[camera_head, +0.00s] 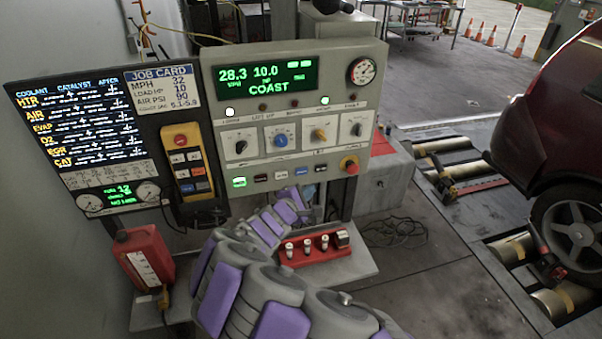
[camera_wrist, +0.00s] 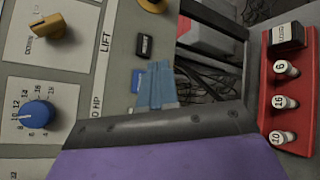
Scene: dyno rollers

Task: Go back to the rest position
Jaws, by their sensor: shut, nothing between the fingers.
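My gripper (camera_wrist: 157,85) shows in the wrist view as blue fingers close together, with nothing visible between them. It is in front of the lower part of the control console (camera_head: 290,70), near its row of small buttons. In the head view my purple and grey arm reaches up from the bottom toward the console, and the fingertips are hard to make out there. The console screen (camera_head: 262,75) reads 28.3, 10.0 and COAST. A blue knob (camera_wrist: 38,115) and a yellow knob (camera_wrist: 50,28) are left of the fingers in the wrist view.
A red rack (camera_head: 315,250) with several small labelled pegs sits on the shelf below the console. A red container (camera_head: 145,258) stands at left. A yellow pendant (camera_head: 187,160) hangs beside the monitor (camera_head: 75,125). A dark red car (camera_head: 570,120) stands by the rollers at right.

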